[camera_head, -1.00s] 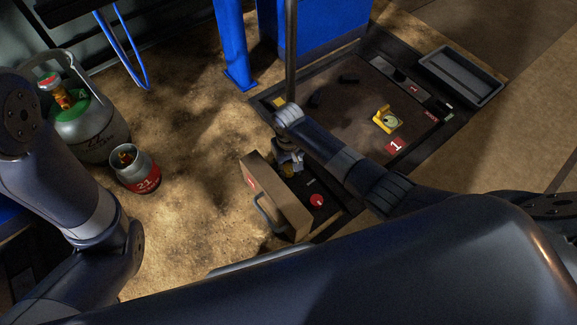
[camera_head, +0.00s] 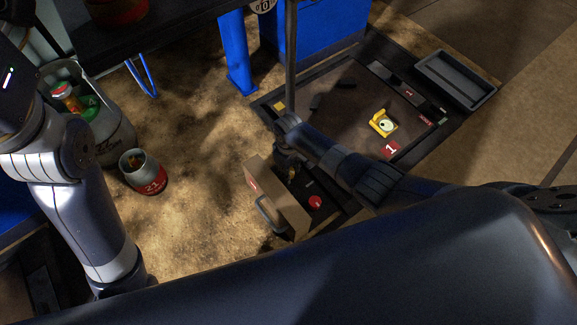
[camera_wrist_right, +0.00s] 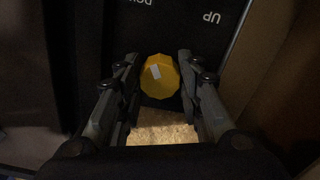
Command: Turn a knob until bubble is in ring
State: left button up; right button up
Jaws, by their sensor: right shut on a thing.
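A yellow faceted knob (camera_wrist_right: 160,78) with a pale mark on its face shows in the wrist view, beside a dark panel printed "UP" and "DOWN". My right gripper (camera_wrist_right: 158,75) has its two fingers on either side of the knob and is shut on it. In the head view the right gripper (camera_head: 291,167) is in the open-topped housing at the scale's near end, and the knob is hidden there. The yellow bubble level (camera_head: 381,124) sits on the scale platform. Its round pale vial has a small dark spot; whether that lies in the ring is too small to tell. My left gripper is out of view.
The dark scale platform (camera_head: 345,125) bears a red "1" label. A red button (camera_head: 315,202) is in the housing, beside its tan panel with a handle (camera_head: 270,215). A grey tray (camera_head: 456,80) lies beyond.

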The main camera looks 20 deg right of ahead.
jog(key=shift+n+p, duration=0.4)
jog(key=shift+n, duration=1.2)
jog(key=o, duration=1.1)
jog(key=shift+c, duration=0.2)
notch_tip(320, 180, up, 12)
